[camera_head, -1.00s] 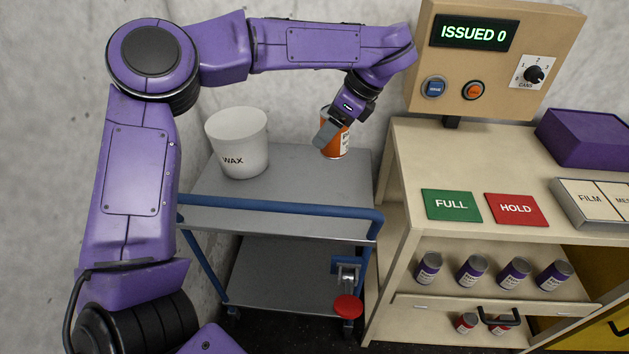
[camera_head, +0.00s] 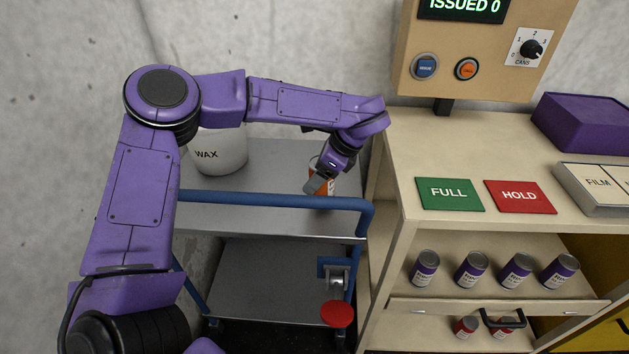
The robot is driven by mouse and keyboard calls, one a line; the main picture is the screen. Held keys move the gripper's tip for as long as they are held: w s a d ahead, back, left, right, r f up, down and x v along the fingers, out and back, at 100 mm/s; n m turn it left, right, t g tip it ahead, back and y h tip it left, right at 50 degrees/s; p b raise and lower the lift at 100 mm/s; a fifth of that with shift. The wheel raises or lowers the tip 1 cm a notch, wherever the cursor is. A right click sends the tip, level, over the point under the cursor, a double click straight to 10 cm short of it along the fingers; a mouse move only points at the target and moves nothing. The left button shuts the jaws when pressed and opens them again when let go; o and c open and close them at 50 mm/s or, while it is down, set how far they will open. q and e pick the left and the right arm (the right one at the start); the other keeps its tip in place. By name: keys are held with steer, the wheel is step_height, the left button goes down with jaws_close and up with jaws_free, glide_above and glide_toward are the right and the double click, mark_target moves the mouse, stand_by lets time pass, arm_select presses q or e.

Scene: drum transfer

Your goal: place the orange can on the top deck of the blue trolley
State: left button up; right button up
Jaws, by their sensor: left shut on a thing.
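The orange can (camera_head: 325,187) is upright at the right side of the top deck (camera_head: 265,220) of the blue trolley, behind its blue rail (camera_head: 270,201). My left gripper (camera_head: 318,186) is shut on the orange can and covers part of it. The can appears at deck level, but I cannot tell whether its base touches the deck. My right gripper is not in view.
A white WAX tub (camera_head: 220,152) stands on the deck's left side, partly behind my left arm. To the right is a beige cabinet (camera_head: 402,160) with a control box (camera_head: 490,50), green FULL (camera_head: 449,194) and red HOLD (camera_head: 520,197) mats, and several purple cans (camera_head: 471,269).

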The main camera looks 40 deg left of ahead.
arm_select(q)
step_height(320, 180, down, 2)
steer(key=shift+f, duration=0.2)
steer(key=o, duration=1.4)
steer(key=shift+o, duration=0.2)
steer(key=v, duration=1.2)
steer(key=shift+b, duration=0.35)
steer(key=shift+r, duration=0.1)
